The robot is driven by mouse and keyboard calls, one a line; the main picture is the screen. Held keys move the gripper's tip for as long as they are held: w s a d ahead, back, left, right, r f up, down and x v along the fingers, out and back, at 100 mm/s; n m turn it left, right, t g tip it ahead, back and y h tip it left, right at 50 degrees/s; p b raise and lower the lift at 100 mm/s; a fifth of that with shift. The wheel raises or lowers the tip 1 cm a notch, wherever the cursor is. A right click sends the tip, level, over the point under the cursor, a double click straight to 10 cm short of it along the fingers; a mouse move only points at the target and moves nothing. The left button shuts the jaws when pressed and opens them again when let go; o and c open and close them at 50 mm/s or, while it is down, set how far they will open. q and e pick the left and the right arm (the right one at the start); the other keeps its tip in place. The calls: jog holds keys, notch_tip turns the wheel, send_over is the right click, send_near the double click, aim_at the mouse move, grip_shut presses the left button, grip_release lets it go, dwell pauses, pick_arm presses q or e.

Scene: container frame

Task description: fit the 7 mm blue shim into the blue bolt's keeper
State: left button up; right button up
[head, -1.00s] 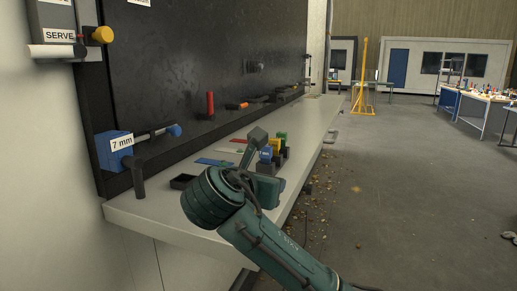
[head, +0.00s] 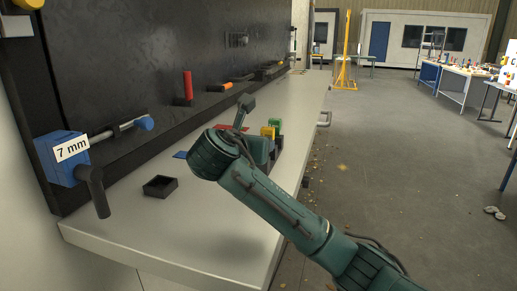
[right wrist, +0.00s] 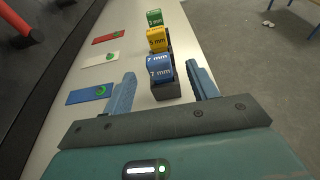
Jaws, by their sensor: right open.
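The blue shim marked 7 mm (right wrist: 160,66) stands in a black holder (right wrist: 166,91) on the shelf in the right wrist view. My right gripper (right wrist: 160,71) is open, its two fingers on either side of the shim with gaps showing. The shim is not held. In the head view my right arm hides the shim; part of the gripper (head: 244,108) shows beyond the arm. The blue bolt (head: 121,132) is at the left on the dark wall panel, with a blue block marked 7 mm (head: 62,162). I cannot make out the keeper clearly. My left gripper is not in view.
A yellow shim (right wrist: 158,40) and a green shim (right wrist: 154,17) stand behind the blue one. Blue (right wrist: 90,94), white (right wrist: 100,58) and red (right wrist: 108,38) plates lie to their left. A small black tray (head: 160,186) sits on the shelf (head: 150,225), whose near part is otherwise clear.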

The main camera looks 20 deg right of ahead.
jog(key=p+x, duration=0.1)
jog(key=x, duration=0.4)
jog(key=shift+w+d, duration=0.1)
jog(key=shift+w, duration=0.3)
jog(key=c, duration=1.1)
